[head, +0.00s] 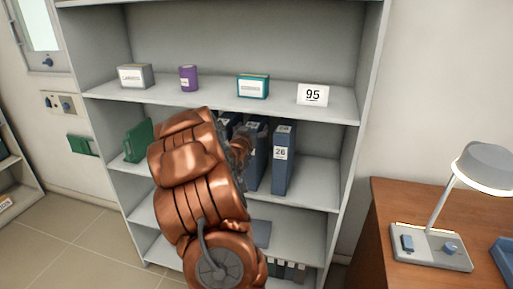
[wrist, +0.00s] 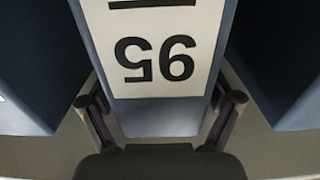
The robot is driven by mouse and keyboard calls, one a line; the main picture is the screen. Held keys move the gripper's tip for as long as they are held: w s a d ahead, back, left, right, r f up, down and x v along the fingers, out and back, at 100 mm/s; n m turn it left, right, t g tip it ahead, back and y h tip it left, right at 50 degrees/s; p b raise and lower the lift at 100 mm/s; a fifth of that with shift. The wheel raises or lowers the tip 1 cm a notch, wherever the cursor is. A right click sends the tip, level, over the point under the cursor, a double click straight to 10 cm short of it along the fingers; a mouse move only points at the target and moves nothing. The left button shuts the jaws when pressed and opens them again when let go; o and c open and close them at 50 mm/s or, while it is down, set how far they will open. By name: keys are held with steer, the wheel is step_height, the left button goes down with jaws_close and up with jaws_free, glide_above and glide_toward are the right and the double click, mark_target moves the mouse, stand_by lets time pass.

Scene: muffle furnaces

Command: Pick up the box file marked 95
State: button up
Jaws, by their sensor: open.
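The box file marked 95 (wrist: 160,112) is dark blue with a white label, which reads upside down in the wrist view. It stands upright between two neighbouring blue files. My gripper (wrist: 161,100) is open, with one finger at each side of the lower part of this file; I cannot tell whether they touch it. In the head view my copper arm hides most of the gripper and part of the row of files. A file marked 26 (head: 283,157) stands at the right end of the row.
A white card reading 95 (head: 313,95) stands on the shelf above, with a teal box (head: 253,86), a purple canister (head: 188,78) and a grey box (head: 135,76). A green file (head: 138,141) is left of my arm. A wooden desk (head: 390,215) with a lamp (head: 440,225) stands right.

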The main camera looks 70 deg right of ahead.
steer(key=shift+d, duration=0.2)
jaws_close()
stand_by(0.7)
